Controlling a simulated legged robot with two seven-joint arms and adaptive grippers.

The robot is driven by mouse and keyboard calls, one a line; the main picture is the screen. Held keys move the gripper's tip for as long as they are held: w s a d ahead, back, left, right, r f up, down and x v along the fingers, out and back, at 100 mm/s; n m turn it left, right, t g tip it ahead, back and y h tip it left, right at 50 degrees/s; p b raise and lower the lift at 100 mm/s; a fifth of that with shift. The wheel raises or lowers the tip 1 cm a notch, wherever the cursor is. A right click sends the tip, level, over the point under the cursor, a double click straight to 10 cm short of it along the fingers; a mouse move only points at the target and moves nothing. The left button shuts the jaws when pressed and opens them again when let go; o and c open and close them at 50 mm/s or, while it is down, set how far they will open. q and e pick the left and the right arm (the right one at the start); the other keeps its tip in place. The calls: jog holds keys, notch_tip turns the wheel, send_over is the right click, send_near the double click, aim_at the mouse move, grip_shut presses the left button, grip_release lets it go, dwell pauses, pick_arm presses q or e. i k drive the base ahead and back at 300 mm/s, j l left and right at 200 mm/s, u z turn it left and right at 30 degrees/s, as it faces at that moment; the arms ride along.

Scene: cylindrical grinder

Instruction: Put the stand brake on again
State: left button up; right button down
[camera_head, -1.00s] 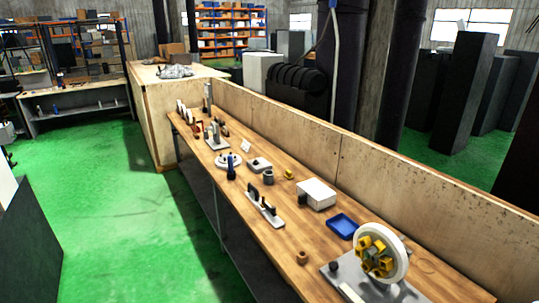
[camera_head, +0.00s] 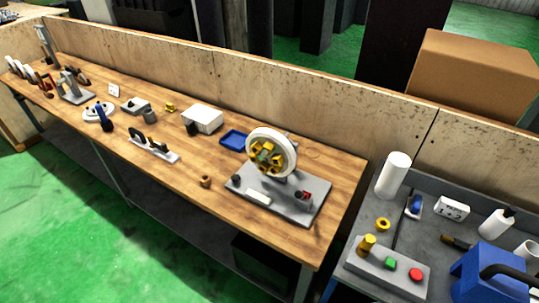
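A stand with a grey base plate (camera_head: 292,204) sits at the right end of the wooden bench. A small red and black part (camera_head: 304,197) is on the plate at the front right of the wheel. It may be the stand brake, but it is too small to tell its position. A black knob (camera_head: 236,179) and a white label (camera_head: 258,196) are also on the plate. Neither of my grippers shows.
A blue tray (camera_head: 233,140), a white box (camera_head: 203,118) and a small brown ring (camera_head: 206,181) lie left of the stand on the wooden bench (camera_head: 180,160). A grey cart (camera_head: 450,235) at the right holds a button box (camera_head: 385,268), bottles and a blue container (camera_head: 490,276). Green floor is free in front.

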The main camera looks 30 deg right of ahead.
aim_at(304, 194)
jog(key=k+z, duration=0.2)
jog(key=z, duration=0.15)
jog(key=k+l+z, duration=0.1)
jog(key=z, duration=0.3)
jog(key=k+l+z, duration=0.15)
jog(key=k+z, duration=0.2)
jog(key=i, duration=0.05)
